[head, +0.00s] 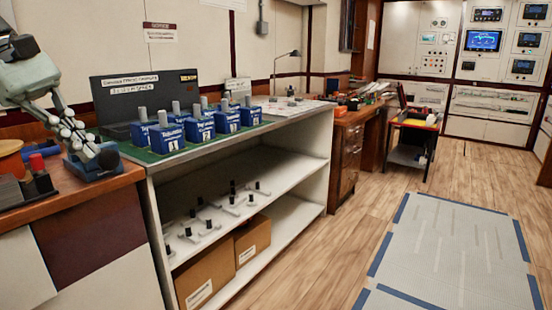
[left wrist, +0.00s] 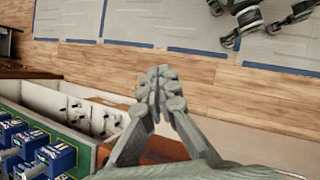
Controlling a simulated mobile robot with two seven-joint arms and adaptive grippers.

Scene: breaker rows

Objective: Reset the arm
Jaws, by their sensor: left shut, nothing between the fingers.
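My left gripper (head: 84,143) comes in from the left in the head view. It is over the left wooden counter, near the left end of the shelf unit, and overlaps a blue-and-black device in the picture. In the left wrist view the gripper (left wrist: 160,75) has its fingertips together, with nothing between them. The floor and a brown wooden edge lie beyond it. Several blue numbered breakers (head: 167,138) with grey posts stand in rows on the green top of the shelf unit; some also show in the left wrist view (left wrist: 56,156). My right gripper is not in the head view.
The white shelf unit (head: 240,150) holds small grey-and-black parts and cardboard boxes (head: 207,282). A dark labelled panel (head: 112,99) stands behind the breakers. A wooden desk (head: 350,150) and a cart (head: 412,138) are further back. The wood floor (head: 345,232) in front is clear, with a blue-edged mat (head: 455,245).

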